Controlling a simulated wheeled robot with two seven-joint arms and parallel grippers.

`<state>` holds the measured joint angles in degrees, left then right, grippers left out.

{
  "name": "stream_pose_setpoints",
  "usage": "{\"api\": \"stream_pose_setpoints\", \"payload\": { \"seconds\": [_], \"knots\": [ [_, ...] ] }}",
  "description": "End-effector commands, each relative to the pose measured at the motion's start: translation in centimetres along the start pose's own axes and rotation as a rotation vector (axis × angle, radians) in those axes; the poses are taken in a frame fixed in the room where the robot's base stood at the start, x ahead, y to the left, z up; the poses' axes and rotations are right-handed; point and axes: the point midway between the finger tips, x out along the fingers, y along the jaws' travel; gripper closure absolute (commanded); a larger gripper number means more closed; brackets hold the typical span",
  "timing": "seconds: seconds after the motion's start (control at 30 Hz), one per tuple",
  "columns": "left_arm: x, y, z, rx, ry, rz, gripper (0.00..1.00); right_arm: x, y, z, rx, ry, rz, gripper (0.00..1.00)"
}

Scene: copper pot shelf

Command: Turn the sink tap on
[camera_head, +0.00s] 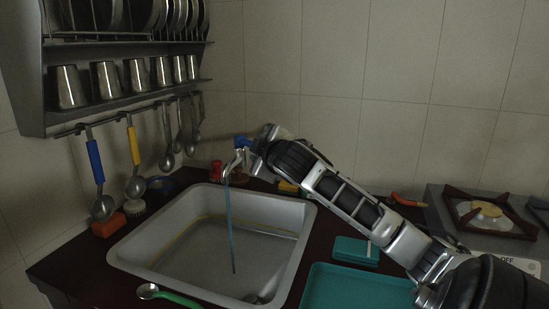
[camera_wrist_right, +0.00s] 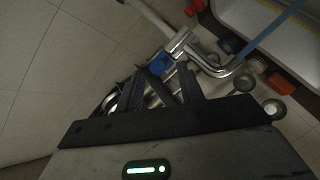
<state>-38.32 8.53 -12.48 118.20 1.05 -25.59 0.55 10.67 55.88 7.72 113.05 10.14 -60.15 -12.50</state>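The sink tap (camera_head: 238,158) stands at the back edge of the sink (camera_head: 303,225), partly hidden by my right gripper. A thin blue stream of water (camera_head: 230,215) runs from its spout into the basin. The tap's silver spout (camera_wrist_right: 213,68) and blue lever (camera_wrist_right: 160,65) also show in the right wrist view. My right gripper (camera_wrist_right: 160,82) has its dark fingers apart, with the blue lever just beyond and between their tips. I cannot tell whether a finger touches it. My left gripper is in neither view.
A rack (camera_head: 130,89) with metal cups and hanging ladles is on the left wall. A green-handled spoon (camera_head: 165,294) lies at the sink's front edge. A teal tray (camera_head: 350,290) lies right of the sink, and a stove (camera_head: 490,215) stands far right.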

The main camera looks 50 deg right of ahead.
Motion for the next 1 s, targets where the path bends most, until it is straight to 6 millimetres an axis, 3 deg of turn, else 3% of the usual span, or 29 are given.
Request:
{"api": "stream_pose_setpoints", "payload": {
  "seconds": [0.2, 0.43, 0.63, 1.0],
  "knots": [
    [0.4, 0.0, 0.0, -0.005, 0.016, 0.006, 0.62, -5.5, -0.3, 0.1, -0.003, 0.003, -0.002, 0.62],
    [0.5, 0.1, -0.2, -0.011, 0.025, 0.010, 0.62, -9.7, -0.2, 0.0, -0.001, 0.001, -0.001, 0.62],
    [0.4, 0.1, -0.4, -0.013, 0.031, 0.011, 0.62, -11.2, -0.1, 0.0, -0.001, 0.000, -0.001, 0.62],
    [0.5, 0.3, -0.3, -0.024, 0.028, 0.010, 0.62, -11.3, -0.1, 0.0, -0.001, -0.001, -0.001, 0.62]
  ]
}}
